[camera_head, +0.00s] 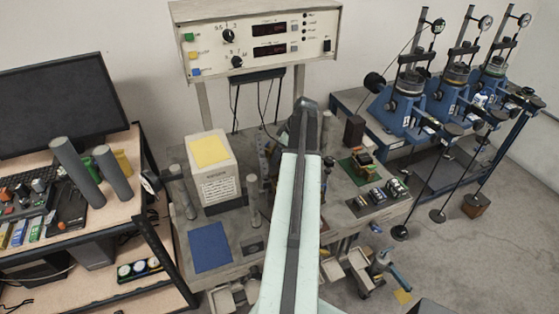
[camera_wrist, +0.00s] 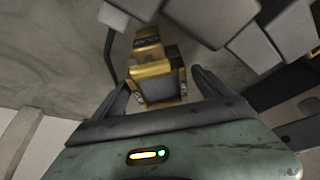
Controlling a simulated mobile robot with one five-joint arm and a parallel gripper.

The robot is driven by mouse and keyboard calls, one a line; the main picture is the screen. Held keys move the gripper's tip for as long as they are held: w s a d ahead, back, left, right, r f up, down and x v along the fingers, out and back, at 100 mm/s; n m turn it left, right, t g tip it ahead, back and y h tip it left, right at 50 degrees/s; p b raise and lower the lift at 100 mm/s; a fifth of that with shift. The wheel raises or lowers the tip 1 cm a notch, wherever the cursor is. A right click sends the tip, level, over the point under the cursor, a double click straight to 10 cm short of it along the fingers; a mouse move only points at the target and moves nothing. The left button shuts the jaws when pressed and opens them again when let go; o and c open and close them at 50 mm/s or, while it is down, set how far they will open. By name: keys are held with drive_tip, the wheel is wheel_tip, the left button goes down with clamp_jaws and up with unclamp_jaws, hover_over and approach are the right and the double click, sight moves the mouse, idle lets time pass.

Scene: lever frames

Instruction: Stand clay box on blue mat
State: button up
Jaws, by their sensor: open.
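The blue mat (camera_head: 210,247) lies flat and bare at the front left of the middle bench. In the wrist view a small box-like block (camera_wrist: 158,84), with yellow-brown edges and a grey face, shows between my fingers. My gripper (camera_wrist: 161,77) is open, with one dark finger on each side of that block. In the head view my arm reaches over the middle bench and hides its centre; the fingers cannot be made out there.
A white box with a yellow top (camera_head: 216,175) stands behind the mat, with grey posts near it. A green mat (camera_head: 362,173) bearing a small brown object lies right of my arm. A control panel (camera_head: 262,42) stands above the bench. Blue test frames (camera_head: 408,108) stand right.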

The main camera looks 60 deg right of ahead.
drive_tip(key=shift+r, duration=0.1)
drive_tip(key=shift+c, duration=0.4)
clamp_jaws()
